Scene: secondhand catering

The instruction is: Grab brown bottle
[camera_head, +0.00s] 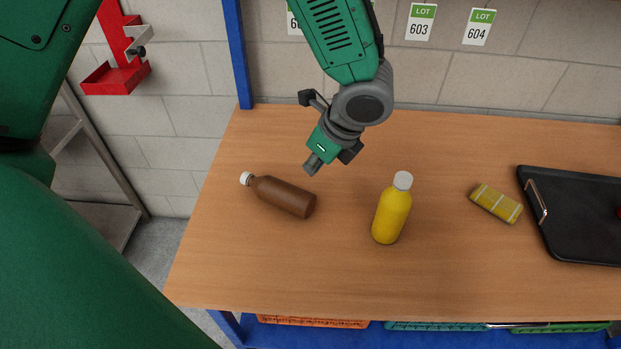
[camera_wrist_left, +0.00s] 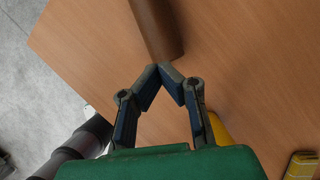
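The brown bottle (camera_head: 285,197) lies on its side on the wooden table, its white cap pointing up-left. My left gripper (camera_head: 313,164) is above the table, just up-right of the bottle's base end. In the left wrist view the fingertips (camera_wrist_left: 160,69) meet, with nothing seen between them. The brown bottle's end (camera_wrist_left: 158,30) shows just beyond the fingertips there; I cannot tell whether they touch. My right gripper is not in view.
A yellow patterned packet (camera_head: 496,203) and a black tray (camera_head: 575,249) lie further right. The table's left edge is close to the bottle cap. Bare wood lies in front.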

